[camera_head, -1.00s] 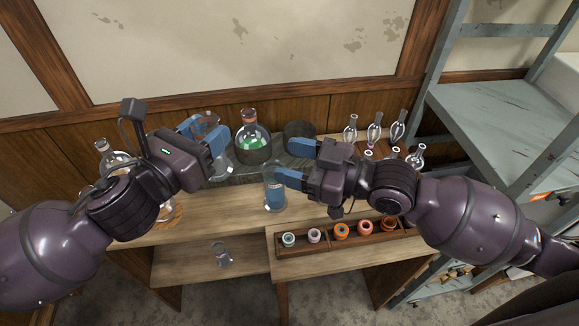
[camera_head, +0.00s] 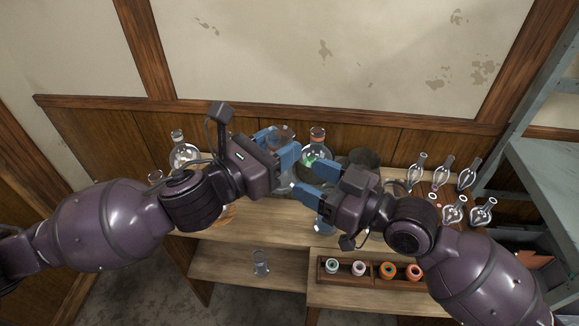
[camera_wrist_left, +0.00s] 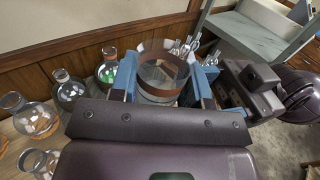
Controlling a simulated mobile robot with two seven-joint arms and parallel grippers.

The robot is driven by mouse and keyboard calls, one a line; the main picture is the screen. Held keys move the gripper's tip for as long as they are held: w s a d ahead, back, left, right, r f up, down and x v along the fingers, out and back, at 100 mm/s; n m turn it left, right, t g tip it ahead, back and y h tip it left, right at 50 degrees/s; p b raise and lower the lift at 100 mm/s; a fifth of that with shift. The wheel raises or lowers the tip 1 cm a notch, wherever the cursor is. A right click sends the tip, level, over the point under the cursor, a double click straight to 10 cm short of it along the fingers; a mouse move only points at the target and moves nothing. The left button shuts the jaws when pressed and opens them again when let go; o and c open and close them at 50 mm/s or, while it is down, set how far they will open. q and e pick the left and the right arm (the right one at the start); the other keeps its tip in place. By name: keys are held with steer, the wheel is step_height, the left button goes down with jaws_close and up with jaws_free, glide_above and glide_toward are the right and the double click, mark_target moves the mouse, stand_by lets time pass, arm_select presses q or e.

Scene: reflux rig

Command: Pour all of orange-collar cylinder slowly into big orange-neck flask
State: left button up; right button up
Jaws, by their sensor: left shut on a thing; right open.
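My left gripper (camera_head: 284,148) is shut on the orange-collar cylinder (camera_head: 281,134), a clear glass vessel with a brownish-orange band. The cylinder also shows between the blue fingers in the left wrist view (camera_wrist_left: 163,74); its contents are hard to make out. It is held raised, just left of the big orange-neck flask (camera_head: 318,136), close to it. That flask is round, holds green material and is partly hidden by my fingers; it shows clear in the left wrist view (camera_wrist_left: 109,68). My right gripper (camera_head: 314,180) is open, below and in front of the flask.
A blue-liquid vessel (camera_head: 324,228) stands just below my right gripper. Several clear glass pieces (camera_head: 440,173) stand at right, round flasks (camera_head: 184,152) at left. A rack of coloured rings (camera_head: 345,280) is in front. A small beaker (camera_head: 260,262) stands on the lower shelf.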

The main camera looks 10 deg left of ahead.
mark_target(290, 169)
steer(key=shift+x, duration=2.7)
steer(key=c, duration=0.7)
arm_select(q)
steer(key=o, duration=1.1)
arm_select(e)
steer(key=shift+c, duration=0.4)
